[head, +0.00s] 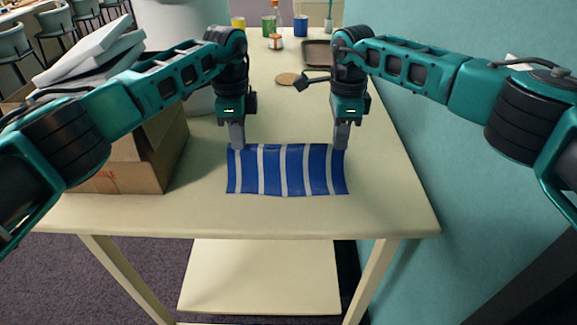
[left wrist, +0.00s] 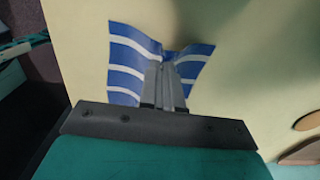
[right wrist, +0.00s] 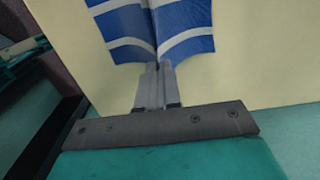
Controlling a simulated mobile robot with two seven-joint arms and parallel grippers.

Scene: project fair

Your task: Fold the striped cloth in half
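The striped cloth (head: 272,172), blue with white bands, is on the table towards its front edge. My left gripper (head: 237,146) is at the cloth's far left corner, and my right gripper (head: 340,146) is at its far right corner. In the left wrist view the cloth (left wrist: 128,68) is puckered around the closed fingers (left wrist: 166,66). In the right wrist view the cloth (right wrist: 185,30) creases in at the closed fingers (right wrist: 155,70). Both grippers are shut on the cloth's far edge. Whether that edge is slightly raised is hard to tell.
A cardboard box (head: 125,165) with white slabs on top stands left of the cloth. Behind are a round coaster (head: 287,79), a brown tray (head: 316,54), a small jar (head: 276,42) and several cups. A teal wall (head: 450,130) borders the right.

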